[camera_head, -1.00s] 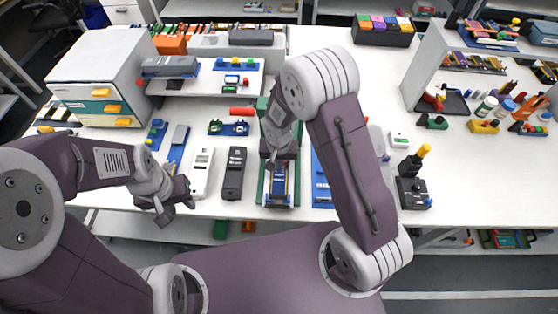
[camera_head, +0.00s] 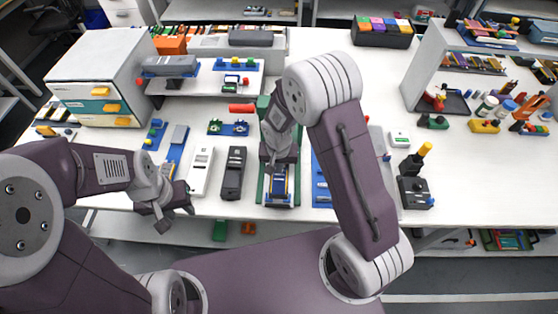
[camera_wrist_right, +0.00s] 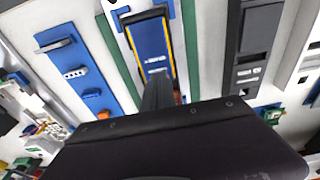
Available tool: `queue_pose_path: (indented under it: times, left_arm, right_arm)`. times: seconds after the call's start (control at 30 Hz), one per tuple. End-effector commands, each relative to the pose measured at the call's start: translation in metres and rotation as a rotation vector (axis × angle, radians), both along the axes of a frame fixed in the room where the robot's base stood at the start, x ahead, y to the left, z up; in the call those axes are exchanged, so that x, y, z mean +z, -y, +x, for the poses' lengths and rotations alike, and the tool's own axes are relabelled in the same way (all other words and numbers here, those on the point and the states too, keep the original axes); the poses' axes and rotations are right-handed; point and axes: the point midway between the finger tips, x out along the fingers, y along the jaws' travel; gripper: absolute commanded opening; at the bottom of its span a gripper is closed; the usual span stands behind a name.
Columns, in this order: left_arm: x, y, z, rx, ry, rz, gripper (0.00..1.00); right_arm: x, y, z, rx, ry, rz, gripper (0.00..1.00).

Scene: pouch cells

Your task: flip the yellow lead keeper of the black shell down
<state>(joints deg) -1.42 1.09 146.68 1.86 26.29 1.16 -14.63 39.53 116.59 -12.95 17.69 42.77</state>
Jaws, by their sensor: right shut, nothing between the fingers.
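A black-rimmed shell (camera_head: 279,201) with a blue panel and yellow edge lines lies between green rails under my right arm; in the right wrist view it shows at the top centre (camera_wrist_right: 152,42). Another black shell (camera_head: 233,173) lies left of it, at the right in the wrist view (camera_wrist_right: 255,42). I cannot make out a yellow lead keeper for certain on either. My right gripper (camera_wrist_right: 160,94) is shut and empty over the blue-panelled shell; whether it touches is unclear. My left gripper (camera_head: 177,214) is open and empty near the table's front edge.
A white shell (camera_head: 202,172) lies left of the second black shell. Blue strips flank the row, one on the right (camera_head: 321,180). A red cylinder (camera_head: 242,108) and a small blue fixture (camera_head: 228,128) lie behind. A black device with a yellow knob (camera_head: 414,188) stands right.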

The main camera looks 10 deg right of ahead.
Motion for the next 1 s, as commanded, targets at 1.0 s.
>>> queue_pose_path:
  times: [1.0]
  left_arm:
    - [0.004, 0.0, 0.0, 0.0, 0.0, 0.0, 0.36]
  right_arm:
    - [0.002, 0.003, 0.011, -0.002, 0.0, 0.0, 0.0]
